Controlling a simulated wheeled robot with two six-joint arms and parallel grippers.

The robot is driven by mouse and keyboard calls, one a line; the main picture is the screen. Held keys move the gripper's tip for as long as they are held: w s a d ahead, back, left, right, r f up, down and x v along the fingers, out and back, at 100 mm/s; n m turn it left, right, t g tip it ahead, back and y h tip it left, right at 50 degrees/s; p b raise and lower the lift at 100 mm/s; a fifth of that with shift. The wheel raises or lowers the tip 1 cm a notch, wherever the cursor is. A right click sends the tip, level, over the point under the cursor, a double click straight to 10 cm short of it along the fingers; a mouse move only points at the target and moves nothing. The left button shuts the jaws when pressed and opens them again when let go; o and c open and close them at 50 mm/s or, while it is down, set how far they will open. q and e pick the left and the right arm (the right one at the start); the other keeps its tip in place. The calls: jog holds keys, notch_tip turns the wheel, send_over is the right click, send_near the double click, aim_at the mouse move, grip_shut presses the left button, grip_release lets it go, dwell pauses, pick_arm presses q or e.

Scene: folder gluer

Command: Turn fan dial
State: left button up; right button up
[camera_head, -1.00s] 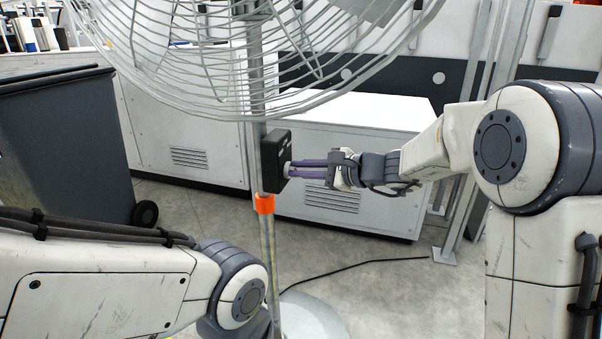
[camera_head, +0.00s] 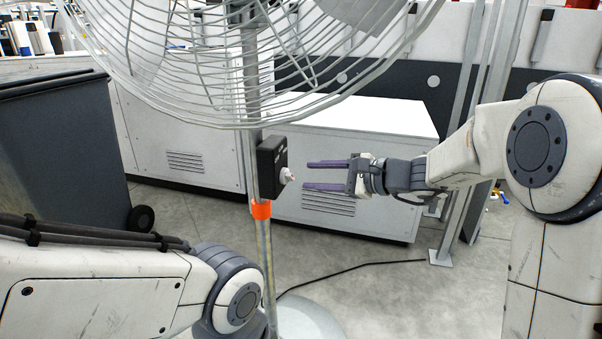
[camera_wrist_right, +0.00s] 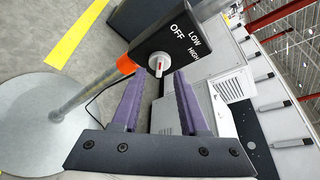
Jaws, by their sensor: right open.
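The fan's control box (camera_head: 271,167) is a black box on the fan's pole, above an orange collar (camera_head: 260,209). The light-coloured dial (camera_head: 286,176) sticks out from the box's right side. In the right wrist view the dial (camera_wrist_right: 159,62) is on the box face (camera_wrist_right: 178,40) marked OFF, LOW and HIGH; I cannot tell its setting for sure. My right gripper (camera_head: 307,175) is open and empty, its purple fingers pointing at the dial with a small gap. In the right wrist view the fingertips (camera_wrist_right: 159,82) flank the dial's line. My left gripper is not in view.
The wire fan cage (camera_head: 255,95) hangs above the box and my right gripper. The pole (camera_head: 267,250) stands on a round base (camera_head: 310,318). A dark bin (camera_head: 65,150) is at left. A white cabinet (camera_head: 350,120) stands behind. A cable (camera_head: 350,268) crosses the floor.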

jog(key=v, duration=0.5)
jog(key=shift+p, duration=0.3)
jog(key=s+a+f+n+g+h, duration=0.1)
jog(key=s+a+f+n+g, duration=0.35)
jog(key=s, duration=0.35)
jog(key=s+a+f+n+g+h, duration=0.1)
jog(key=s+a+f+n+g, duration=0.25)
jog(key=s+a, duration=0.35)
jog(key=s+d+f+n+h, duration=0.3)
jog(key=s+f+n+h, duration=0.1)
jog(key=s+n, duration=0.35)
jog(key=s+d+f+n+h, duration=0.35)
jog(key=s+n+h, duration=0.2)
jog(key=s, duration=0.35)
notch_tip(320, 180, up, 31)
jog(key=n+p, duration=0.1)
jog(key=p, duration=3)
jog(key=shift+d, duration=0.4)
jog(key=shift+s, duration=0.1)
